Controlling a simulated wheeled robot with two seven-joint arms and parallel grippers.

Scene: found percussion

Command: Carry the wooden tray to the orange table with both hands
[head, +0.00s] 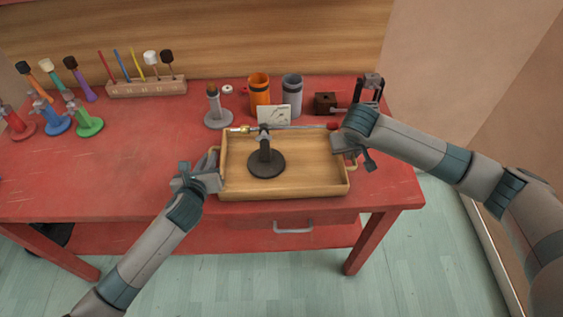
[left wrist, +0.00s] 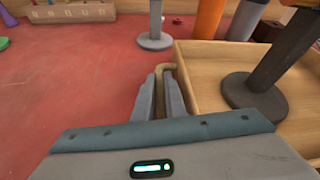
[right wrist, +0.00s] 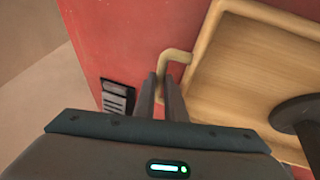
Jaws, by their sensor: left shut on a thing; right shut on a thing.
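The wooden tray (head: 315,172) is at the front edge of the red table and looks level. A dark stand with a round base (head: 267,164) is upright in it, with a thin rod across its top. My left gripper (head: 212,168) is shut on the tray's left handle, a bent bar also seen in the left wrist view (left wrist: 166,67). My right gripper (head: 348,160) is shut on the right handle, which shows in the right wrist view (right wrist: 174,56). The right arm partly hides that handle in the head view. Whether the tray touches the tabletop, I cannot tell. No orange table shows.
Behind the tray are a grey stand (head: 216,112), an orange cup (head: 259,94), a grey cup (head: 292,94), a small card (head: 274,115) and a dark box (head: 325,103). Mallets in a wooden rack (head: 146,88) and coloured stands are left. Floor (head: 400,265) is clear in front.

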